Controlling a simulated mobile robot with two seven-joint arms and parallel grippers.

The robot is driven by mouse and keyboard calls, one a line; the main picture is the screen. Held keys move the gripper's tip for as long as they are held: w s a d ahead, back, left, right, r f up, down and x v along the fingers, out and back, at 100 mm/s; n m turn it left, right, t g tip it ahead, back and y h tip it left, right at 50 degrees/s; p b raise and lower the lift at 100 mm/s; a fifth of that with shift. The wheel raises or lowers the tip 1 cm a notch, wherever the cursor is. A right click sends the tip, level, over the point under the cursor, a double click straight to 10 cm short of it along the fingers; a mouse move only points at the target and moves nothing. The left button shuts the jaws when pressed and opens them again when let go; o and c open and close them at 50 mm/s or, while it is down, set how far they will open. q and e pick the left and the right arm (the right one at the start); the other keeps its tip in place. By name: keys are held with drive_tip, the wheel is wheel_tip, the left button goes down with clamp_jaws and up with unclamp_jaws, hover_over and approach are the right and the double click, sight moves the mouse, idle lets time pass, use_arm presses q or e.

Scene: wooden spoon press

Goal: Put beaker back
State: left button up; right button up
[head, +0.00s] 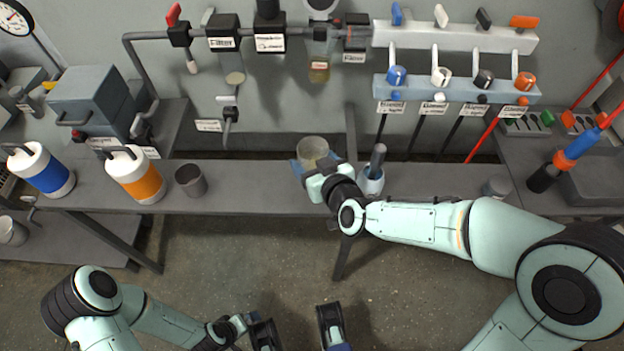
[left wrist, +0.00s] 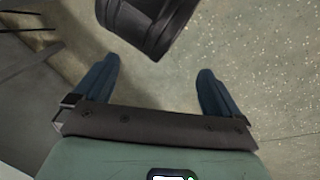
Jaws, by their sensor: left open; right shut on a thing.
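A clear beaker (head: 312,148) is at the back edge of the grey shelf (head: 260,200), in the head view. My right gripper (head: 313,162) is shut on it, with the blue fingers around its lower part. The fingers hide the beaker's base, so I cannot tell whether it touches the shelf. My left gripper (head: 246,319) is low in the head view, away from the shelf and partly hidden. In the left wrist view its two blue fingers (left wrist: 156,90) are spread apart with nothing between them.
A dark grey cup (head: 190,180) and orange-banded canister (head: 136,176) stand left on the shelf. A white-blue container with a grey rod (head: 371,180) stands close right of my right gripper. Pipes and a glass vessel (head: 319,70) are on the wall above. Shelf between cup and beaker is clear.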

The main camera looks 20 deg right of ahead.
wheel_tip(320, 180, down, 6)
drive_tip(key=shift+r+b, duration=0.2)
drive_tip(key=shift+b, duration=0.85)
drive_tip(key=shift+f, duration=0.25)
use_arm(q)
drive_tip(key=shift+t+y, duration=0.3)
drive_tip(key=shift+t, duration=0.3)
drive_tip(key=w, duration=0.1)
drive_tip(key=w+a+f, duration=0.2)
drive_tip(key=shift+w+f, duration=0.25)
drive_tip(key=shift+w, duration=0.15)
use_arm(e)
drive_tip(key=shift+f, duration=0.1)
drive_tip(key=o, duration=1.1)
use_arm(q)
drive_tip(key=shift+s+f, duration=0.25)
